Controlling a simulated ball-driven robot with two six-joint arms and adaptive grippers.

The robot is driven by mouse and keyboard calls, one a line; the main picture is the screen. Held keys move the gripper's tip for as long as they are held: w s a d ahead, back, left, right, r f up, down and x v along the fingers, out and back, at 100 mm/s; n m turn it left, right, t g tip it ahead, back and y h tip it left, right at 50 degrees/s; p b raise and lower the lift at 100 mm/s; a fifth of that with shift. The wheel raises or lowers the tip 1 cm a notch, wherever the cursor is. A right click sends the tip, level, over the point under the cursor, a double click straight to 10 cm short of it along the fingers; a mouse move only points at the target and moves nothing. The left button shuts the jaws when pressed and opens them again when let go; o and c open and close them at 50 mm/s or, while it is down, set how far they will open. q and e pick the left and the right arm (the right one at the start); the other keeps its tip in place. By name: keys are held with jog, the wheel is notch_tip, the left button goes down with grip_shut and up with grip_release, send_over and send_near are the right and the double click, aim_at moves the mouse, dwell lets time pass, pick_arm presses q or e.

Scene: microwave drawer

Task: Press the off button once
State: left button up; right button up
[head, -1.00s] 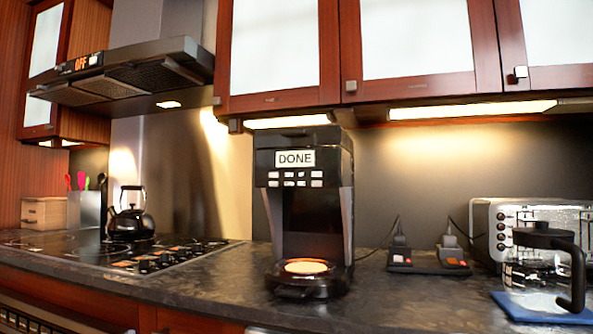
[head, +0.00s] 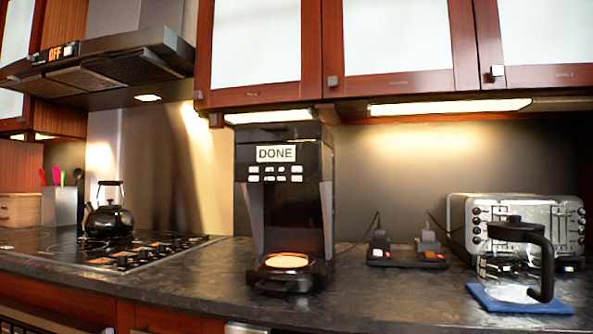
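A black coffee maker (head: 285,205) stands on the counter in the middle of the head view. Its display (head: 276,153) reads DONE, and two rows of small white buttons (head: 275,173) sit below it; their labels are too small to read. Its hot plate (head: 286,261) glows orange and is empty. The range hood's display (head: 62,51) at the upper left reads OFF. Two small switch units (head: 380,252) (head: 430,255) with plugs sit on a dark strip right of the coffee maker. Neither gripper is in view.
A glass carafe (head: 521,262) with a black handle stands on a blue mat (head: 490,301) at the right, before a steel toaster (head: 460,225). A black kettle (head: 108,220) stands on the cooktop (head: 70,250) at the left. The counter front (head: 390,300) is clear.

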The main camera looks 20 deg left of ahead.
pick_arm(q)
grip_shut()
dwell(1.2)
